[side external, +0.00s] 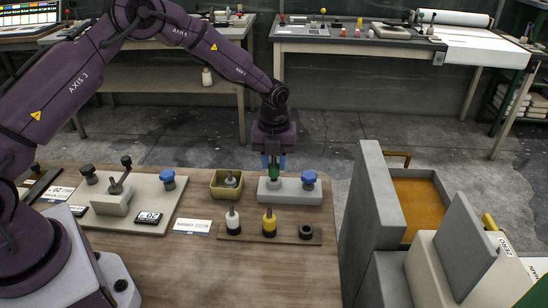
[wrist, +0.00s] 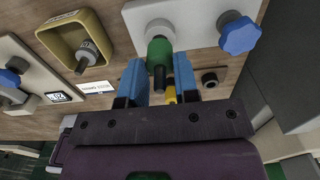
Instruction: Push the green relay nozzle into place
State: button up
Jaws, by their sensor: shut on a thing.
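The green relay nozzle (side external: 274,173) is upright between the blue fingers of my gripper (side external: 273,162). In the wrist view the green nozzle (wrist: 159,52) shows its rounded body and a dark stem, with my gripper's fingers (wrist: 159,78) on either side. My gripper is shut on it. The nozzle is at the left part of a light grey block (side external: 290,197), in line with a pale round seat (wrist: 160,28). The block has a blue knob (side external: 308,178) at its right. I cannot tell how deep the nozzle sits in the seat.
A yellow tray (side external: 215,192) holding a grey nozzle stands left of the block. In front, a wooden rack (side external: 290,237) holds a white nozzle (side external: 232,218), a yellow nozzle (side external: 269,222) and a black ring (side external: 305,231). A tall grey panel (side external: 372,205) rises at the right.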

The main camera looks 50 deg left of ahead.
jog(key=shift+f, duration=0.6)
jog(key=o, duration=1)
jog(key=shift+r, duration=0.1)
notch_tip(320, 180, up, 13)
jog(key=s+r+n+t, duration=0.2)
jog(key=s+r+n, duration=0.2)
jog(key=s+n, duration=0.5)
jog(key=s+d+r+n+t, duration=0.1)
jog(key=s+r+n, duration=0.4)
jog(key=s+n, duration=0.4)
jog(key=s+r+n+t, duration=0.2)
jog(key=s+r+n, duration=0.3)
jog(key=s+n, duration=0.4)
jog(key=shift+s+d+r+t, duration=0.1)
jog(key=shift+s+r+t, duration=0.05)
jog(key=shift+s, duration=0.6)
jog(key=shift+s+d+r+t, duration=0.1)
jog(key=shift+s+t, duration=0.05)
jog(key=shift+s, duration=0.55)
